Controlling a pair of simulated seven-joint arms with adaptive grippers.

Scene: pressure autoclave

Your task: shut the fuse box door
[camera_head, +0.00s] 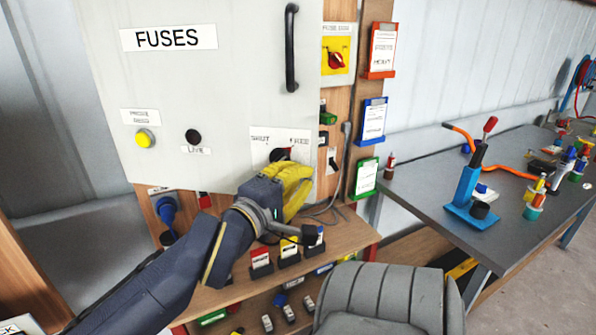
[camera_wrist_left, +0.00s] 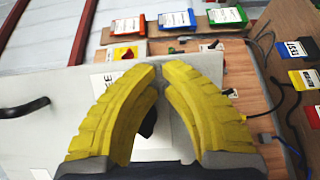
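The fuse box door (camera_head: 235,85) is a large pale grey panel labelled FUSES in the head view, with a black bar handle (camera_head: 291,48). A knob (camera_head: 280,153) under a SHUT/FREE label sits at its lower right. The door also shows in the left wrist view (camera_wrist_left: 62,115); whether it lies flush with its frame cannot be told. My left gripper (camera_head: 297,180) is in front of the knob's label plate, its yellow fingers partly covering it. In the left wrist view the fingertips nearly meet. The dark knob (camera_wrist_left: 147,124) is partly hidden behind the fingers; no clear hold shows. My right gripper is not seen.
A yellow button (camera_head: 145,138) is on the door's lower left. A red rotary switch (camera_head: 336,60) and coloured card holders (camera_head: 372,120) are right of the door. A wooden shelf (camera_head: 340,237) with small blocks is below. A grey bench (camera_head: 425,190) with tools stands right.

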